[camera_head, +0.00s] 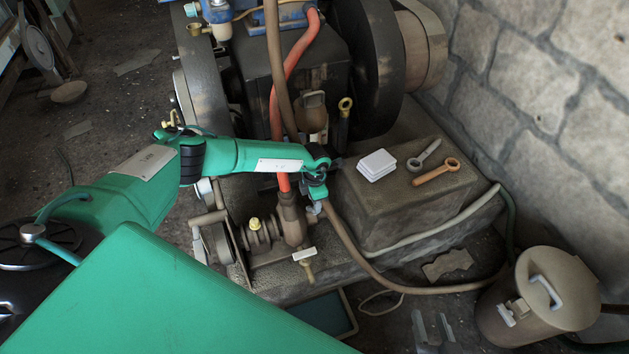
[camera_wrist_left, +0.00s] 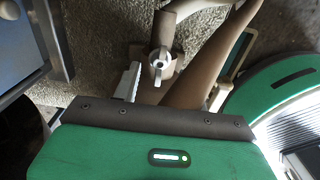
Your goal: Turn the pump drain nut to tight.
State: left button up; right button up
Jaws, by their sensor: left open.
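The brown pump (camera_head: 290,218) stands on the concrete base with a red hose at its top. A yellow-capped fitting (camera_head: 254,223) is at its left, and a brass fitting (camera_head: 307,270) hangs below it beside a white tag. I cannot tell for sure which is the drain nut. In the left wrist view a pale round fitting (camera_wrist_left: 160,64) with a dark centre sits on a brown pipe. My right gripper (camera_head: 433,327) is open and empty, low over the floor.
A lidded can (camera_head: 537,298) stands at lower right. Hoses cross the floor. A flywheel (camera_head: 372,55) stands behind.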

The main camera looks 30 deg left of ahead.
pick_arm(q)
notch_tip(320, 180, up, 11)
jog(key=p, duration=0.2)
pick_arm(e)
jog(key=d+g, duration=0.1)
jog(key=d+g+h, duration=0.1)
jog(key=d, duration=0.1)
jog(key=s+d+g+h, duration=0.1)
jog(key=shift+d+f, duration=0.2)
jog(key=shift+f, duration=0.1)
pick_arm(q)
jog(key=shift+f, duration=0.1)
